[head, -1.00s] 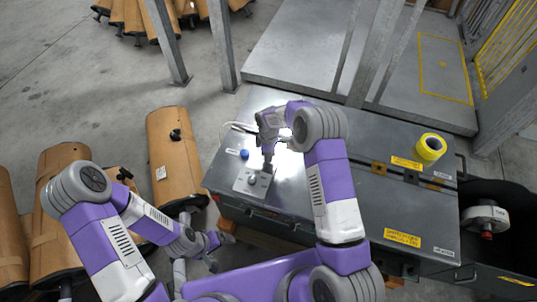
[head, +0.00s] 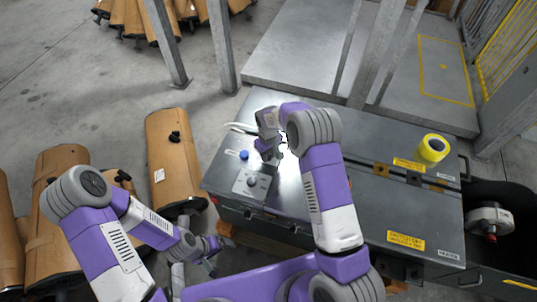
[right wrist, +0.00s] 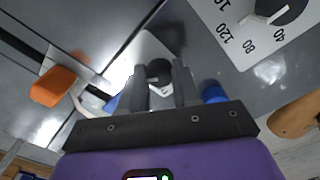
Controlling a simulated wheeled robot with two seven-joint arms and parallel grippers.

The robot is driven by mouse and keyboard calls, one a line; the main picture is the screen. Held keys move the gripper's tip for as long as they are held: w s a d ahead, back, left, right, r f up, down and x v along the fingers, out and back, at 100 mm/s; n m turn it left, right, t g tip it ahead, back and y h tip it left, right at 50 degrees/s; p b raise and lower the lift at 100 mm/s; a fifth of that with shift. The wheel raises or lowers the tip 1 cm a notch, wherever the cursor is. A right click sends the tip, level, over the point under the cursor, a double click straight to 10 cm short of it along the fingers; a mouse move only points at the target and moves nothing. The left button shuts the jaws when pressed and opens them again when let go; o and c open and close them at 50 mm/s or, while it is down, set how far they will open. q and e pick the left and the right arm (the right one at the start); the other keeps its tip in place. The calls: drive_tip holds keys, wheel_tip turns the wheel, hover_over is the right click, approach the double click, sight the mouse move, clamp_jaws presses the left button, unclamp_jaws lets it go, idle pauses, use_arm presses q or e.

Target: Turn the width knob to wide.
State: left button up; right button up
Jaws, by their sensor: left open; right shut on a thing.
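My right gripper (head: 273,160) is low over the top of the grey metal cabinet (head: 330,195). In the right wrist view its two fingers (right wrist: 162,85) stand either side of a round black knob (right wrist: 159,72) on a pale plate, shut on it. I cannot read a label by this knob, and the gripper hides it in the head view. A second dark knob on a white dial plate (head: 252,183) is in front of the gripper. Its dial (right wrist: 275,20) shows numbers including 120, 80 and 40. My left gripper (head: 220,252) is open and empty, low beside the cabinet's left front.
A blue button (head: 244,155) is left of the right gripper. A yellow tape roll (head: 432,148) sits on the cabinet's right. An orange item (right wrist: 53,86) shows in the wrist view. Metal posts (head: 222,60) rise behind.

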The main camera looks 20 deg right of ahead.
drive_tip(key=shift+m, duration=0.9)
drive_tip(key=o, duration=1.1)
drive_tip(key=shift+c, duration=0.2)
drive_tip(key=shift+r+p, duration=0.7)
drive_tip(key=shift+r, duration=3.1)
